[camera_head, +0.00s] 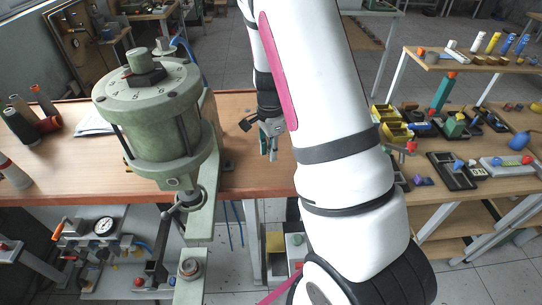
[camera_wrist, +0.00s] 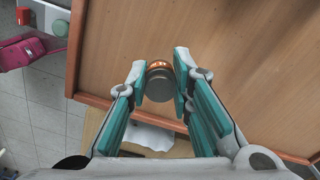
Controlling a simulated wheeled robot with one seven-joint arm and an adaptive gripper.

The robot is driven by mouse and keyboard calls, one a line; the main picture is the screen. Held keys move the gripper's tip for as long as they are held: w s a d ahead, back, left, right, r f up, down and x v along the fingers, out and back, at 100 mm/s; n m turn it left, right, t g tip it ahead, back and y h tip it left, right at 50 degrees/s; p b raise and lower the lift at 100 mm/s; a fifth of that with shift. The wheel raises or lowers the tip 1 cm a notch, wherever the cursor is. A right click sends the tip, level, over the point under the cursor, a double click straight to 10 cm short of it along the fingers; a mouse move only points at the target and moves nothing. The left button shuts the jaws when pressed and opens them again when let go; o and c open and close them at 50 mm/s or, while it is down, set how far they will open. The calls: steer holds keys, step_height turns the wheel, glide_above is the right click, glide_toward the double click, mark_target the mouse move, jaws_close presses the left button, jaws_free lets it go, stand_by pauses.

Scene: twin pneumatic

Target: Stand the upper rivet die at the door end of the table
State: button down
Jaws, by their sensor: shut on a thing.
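The upper rivet die appears to be the small round grey piece with an orange-copper band (camera_wrist: 158,84), between the teal fingers in the wrist view. My gripper (camera_wrist: 161,70) is shut on it, one finger on each side. The brown wooden table (camera_wrist: 200,25) lies beyond the die in that view; I cannot tell whether the die touches it. In the head view my gripper (camera_head: 269,150) points down over the table (camera_head: 240,180), just right of the green press. The die cannot be made out there.
The green riveting press (camera_head: 160,115) stands close on the left, its arm reaching toward me. A crowded bench (camera_head: 470,180) stands on the right. Bare tabletop surrounds my gripper.

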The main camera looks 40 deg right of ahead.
steer(key=shift+f, duration=1.35)
steer(key=shift+f, duration=0.2)
steer(key=c, duration=1.4)
jaws_free()
steer(key=shift+c, duration=0.2)
steer(key=shift+r, duration=0.15)
